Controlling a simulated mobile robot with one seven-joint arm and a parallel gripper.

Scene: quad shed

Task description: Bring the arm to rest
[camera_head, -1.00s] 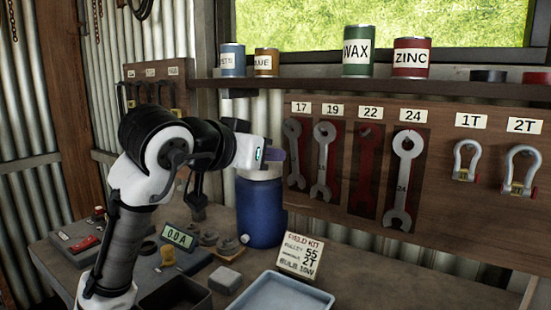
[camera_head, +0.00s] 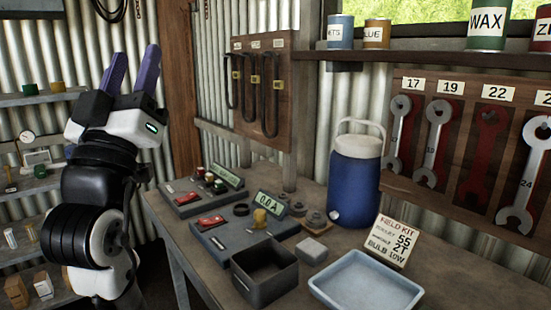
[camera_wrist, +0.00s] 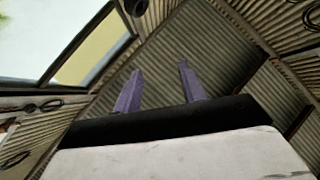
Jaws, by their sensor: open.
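My gripper (camera_head: 132,70) is raised at the left of the head view, its two purple fingers pointing up. The fingers stand apart with nothing between them. My arm is folded upright, left of the workbench (camera_head: 205,280) and in front of the shelves. In the wrist view my gripper (camera_wrist: 158,85) shows both purple fingers apart, with corrugated wall or roof behind them and a bright window (camera_wrist: 60,40) at the upper left. The gripper touches nothing that I can see.
Shelves (camera_head: 35,185) with small items stand behind my arm at the left. Wrenches hang on a board at the right.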

